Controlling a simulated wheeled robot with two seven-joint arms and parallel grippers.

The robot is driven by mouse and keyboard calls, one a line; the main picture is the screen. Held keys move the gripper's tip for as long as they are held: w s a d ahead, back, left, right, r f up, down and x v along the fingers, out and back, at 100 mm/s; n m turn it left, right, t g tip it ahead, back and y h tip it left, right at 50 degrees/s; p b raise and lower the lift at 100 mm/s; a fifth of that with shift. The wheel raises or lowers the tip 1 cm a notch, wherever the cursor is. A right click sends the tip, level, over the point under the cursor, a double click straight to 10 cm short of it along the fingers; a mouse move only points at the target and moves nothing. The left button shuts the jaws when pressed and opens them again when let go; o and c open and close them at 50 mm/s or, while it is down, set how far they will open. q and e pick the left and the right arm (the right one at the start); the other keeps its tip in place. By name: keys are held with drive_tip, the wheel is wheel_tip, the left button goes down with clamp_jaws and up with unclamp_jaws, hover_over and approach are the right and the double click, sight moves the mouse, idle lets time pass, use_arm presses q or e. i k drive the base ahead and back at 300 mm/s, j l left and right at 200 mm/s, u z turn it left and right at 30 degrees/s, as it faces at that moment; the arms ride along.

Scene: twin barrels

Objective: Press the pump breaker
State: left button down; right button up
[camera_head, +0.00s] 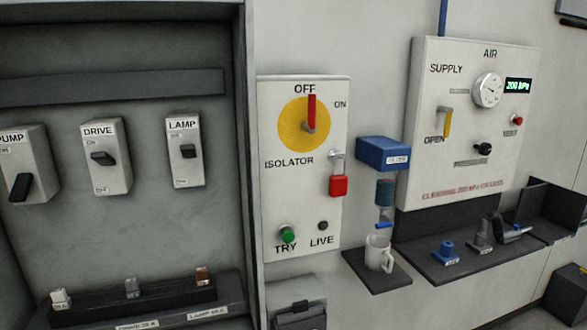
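The pump breaker (35,150) is a grey box at the far left of the cabinet's back panel, labelled PUMP with ON near its top. The picture's left edge cuts off part of it. Its black lever (20,187) sits low on the box face and slants down to the left. Beside it are the drive breaker (108,176) and the lamp breaker (185,168); their black levers sit nearer mid-height, above OFF marks. Neither of my grippers shows in the head view.
A dark ledge with small fuses (132,288) runs below the breakers. The cabinet's right edge separates them from the isolator panel (331,230), with a red handle pointing to OFF and a red padlock (338,186). Farther right are an air panel (425,80), a mug (378,254) and a dark shelf.

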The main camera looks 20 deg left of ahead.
sight(20, 190)
drive_tip(key=u, duration=2.1)
